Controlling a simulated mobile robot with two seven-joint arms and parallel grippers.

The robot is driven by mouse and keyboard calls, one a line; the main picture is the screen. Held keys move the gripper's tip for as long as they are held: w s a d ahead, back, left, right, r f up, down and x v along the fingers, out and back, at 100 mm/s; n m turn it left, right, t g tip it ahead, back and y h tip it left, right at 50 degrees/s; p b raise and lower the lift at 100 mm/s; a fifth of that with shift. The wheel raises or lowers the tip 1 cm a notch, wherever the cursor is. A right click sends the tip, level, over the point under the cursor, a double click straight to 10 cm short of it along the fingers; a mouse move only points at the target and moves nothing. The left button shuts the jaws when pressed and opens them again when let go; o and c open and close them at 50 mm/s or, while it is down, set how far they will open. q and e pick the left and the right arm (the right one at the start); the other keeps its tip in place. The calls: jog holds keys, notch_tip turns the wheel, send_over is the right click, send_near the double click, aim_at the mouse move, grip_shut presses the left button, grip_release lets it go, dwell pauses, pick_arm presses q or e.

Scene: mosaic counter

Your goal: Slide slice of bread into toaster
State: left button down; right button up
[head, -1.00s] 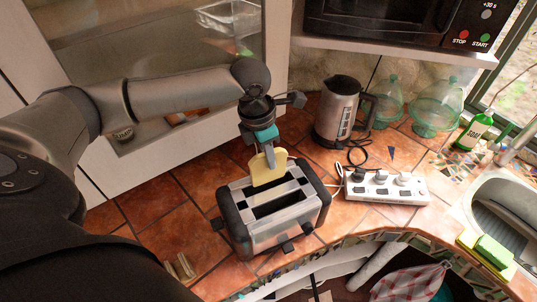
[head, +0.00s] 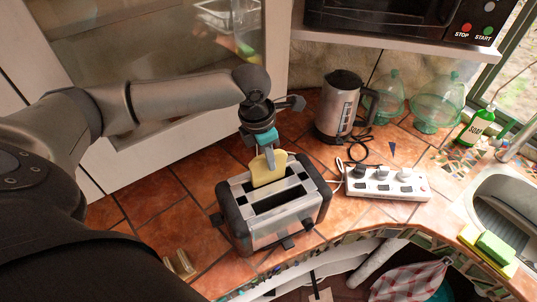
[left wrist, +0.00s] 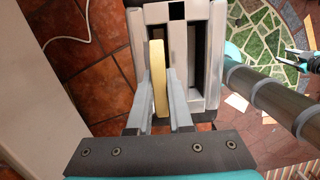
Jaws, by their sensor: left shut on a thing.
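The slice of bread (head: 268,172) is pale yellow and stands upright at the far slot of the toaster (head: 276,229). The toaster is silver and black, with two long slots; the near slot looks empty. My left gripper (head: 270,160) is shut on the bread's upper part, above the toaster. In the left wrist view, the bread (left wrist: 160,78) is edge-on between the two fingers and lines up with the left slot of the toaster (left wrist: 178,48). Its lower edge seems to be at the slot mouth; how deep is hidden. A dark, teal-edged part (left wrist: 298,58), possibly my right gripper, shows at the right edge.
A power strip (head: 388,185) with plugs and cords lies right of the toaster. A kettle (head: 338,106), glass jars (head: 437,103) and a green soap bottle (head: 474,128) stand behind. The sink (head: 505,210) is at right. Tiles left of the toaster are mostly clear.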

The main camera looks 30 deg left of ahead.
pick_arm(q)
jog(key=shift+f+b, duration=0.4)
jog(key=shift+f, duration=0.65)
jog(key=c, duration=1)
grip_release()
jog(key=o, duration=0.5)
jog(key=shift+o, duration=0.2)
jog(key=shift+r, duration=0.1)
